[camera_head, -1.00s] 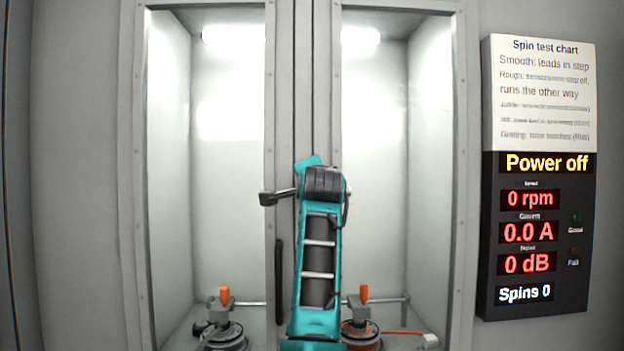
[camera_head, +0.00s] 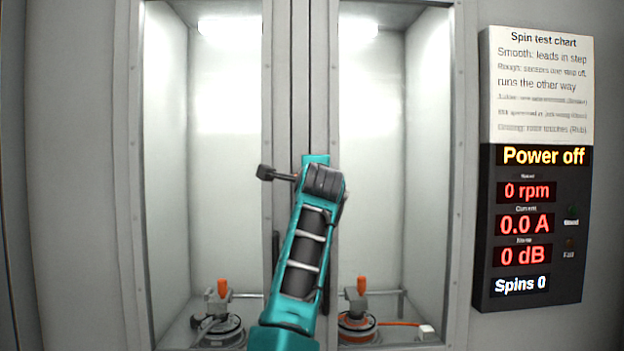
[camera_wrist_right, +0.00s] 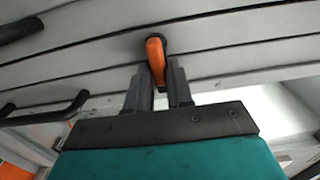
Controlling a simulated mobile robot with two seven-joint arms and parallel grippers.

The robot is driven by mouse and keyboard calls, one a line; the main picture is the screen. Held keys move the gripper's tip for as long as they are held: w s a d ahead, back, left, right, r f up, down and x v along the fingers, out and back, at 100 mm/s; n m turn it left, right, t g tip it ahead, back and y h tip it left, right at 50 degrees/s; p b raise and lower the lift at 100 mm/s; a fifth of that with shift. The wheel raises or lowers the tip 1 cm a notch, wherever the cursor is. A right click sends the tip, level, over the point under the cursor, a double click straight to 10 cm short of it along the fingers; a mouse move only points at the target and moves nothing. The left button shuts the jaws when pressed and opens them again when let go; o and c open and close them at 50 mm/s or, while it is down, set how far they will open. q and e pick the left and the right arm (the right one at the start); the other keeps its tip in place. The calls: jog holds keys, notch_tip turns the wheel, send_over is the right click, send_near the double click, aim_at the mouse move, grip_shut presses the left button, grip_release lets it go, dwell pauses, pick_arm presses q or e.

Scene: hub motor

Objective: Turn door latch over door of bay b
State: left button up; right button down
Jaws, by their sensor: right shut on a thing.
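The door latch (camera_wrist_right: 156,58) is an orange lever on a dark round pivot, seen in the right wrist view. My right gripper (camera_wrist_right: 159,82) is shut on it, one dark finger on each side. In the head view my teal right arm hides the latch and the fingertips. Two bay doors with clear panes, the left one (camera_head: 270,90) and the right one (camera_head: 333,90), stand shut side by side. I cannot read which is bay b. My left gripper is not in view.
Dark door handles, one left (camera_head: 276,255) and one right (camera_head: 325,275) of my arm, sit close to it. A motor on a fixture stands in the left bay (camera_head: 222,325) and another in the right bay (camera_head: 358,322). A display panel (camera_head: 530,225) reading "Power off" hangs at right.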

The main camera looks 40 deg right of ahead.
jog(key=shift+f, duration=0.1)
jog(key=c, duration=1.1)
grip_release()
jog(key=shift+s, duration=0.1)
jog(key=b+v, duration=0.2)
jog(key=v, duration=1)
jog(key=shift+s+a, duration=0.2)
jog(key=shift+s, duration=0.2)
